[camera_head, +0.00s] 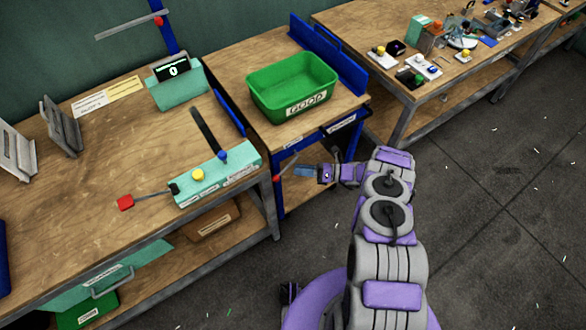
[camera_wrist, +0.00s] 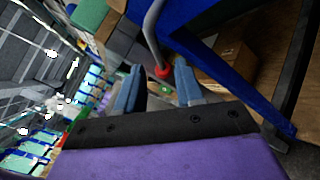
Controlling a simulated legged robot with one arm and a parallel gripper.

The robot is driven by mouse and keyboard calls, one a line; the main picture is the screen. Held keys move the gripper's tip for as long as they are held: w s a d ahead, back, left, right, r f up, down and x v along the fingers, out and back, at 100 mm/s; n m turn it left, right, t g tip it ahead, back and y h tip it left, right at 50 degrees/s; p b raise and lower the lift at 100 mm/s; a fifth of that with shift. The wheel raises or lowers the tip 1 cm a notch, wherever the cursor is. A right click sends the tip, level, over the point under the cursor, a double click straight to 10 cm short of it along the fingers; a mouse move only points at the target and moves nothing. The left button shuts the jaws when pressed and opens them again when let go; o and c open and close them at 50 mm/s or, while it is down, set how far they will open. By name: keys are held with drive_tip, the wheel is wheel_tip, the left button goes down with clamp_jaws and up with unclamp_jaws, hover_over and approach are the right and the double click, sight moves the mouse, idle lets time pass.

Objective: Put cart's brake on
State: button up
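The cart (camera_head: 283,151) has a blue frame and a wooden top and stands between two workbenches. What looks like its brake lever, a thin rod with a red tip (camera_head: 277,179), shows at the cart's near side. In the wrist view a grey bent rod ends in a red knob (camera_wrist: 163,72) beside the blue frame (camera_wrist: 218,58). My gripper (camera_head: 300,171) is just right of the red tip in the head view. In the wrist view my gripper (camera_wrist: 158,70) is open, its blue fingers apart, with the knob appearing between and beyond the fingertips. Contact is not visible.
A green bin (camera_head: 292,84) labelled GOOD sits on the cart. The left workbench (camera_head: 100,150) holds a green press device (camera_head: 215,178) with a red-ended lever. The right workbench (camera_head: 400,20) holds many small parts. The floor (camera_head: 480,190) at the right is clear.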

drive_tip(key=a, duration=0.4)
drive_tip(key=shift+w+a, duration=0.2)
drive_tip(key=shift+a, duration=0.2)
drive_tip(key=shift+d+r, duration=0.1)
drive_tip(key=shift+d, duration=0.6)
drive_tip(key=shift+c, duration=0.3)
drive_tip(key=shift+a, duration=0.6)
drive_tip(key=c, duration=0.5)
drive_tip(key=shift+c, duration=0.6)
drive_tip(key=shift+d, duration=0.1)
clamp_jaws()
drive_tip(key=shift+d, duration=0.1)
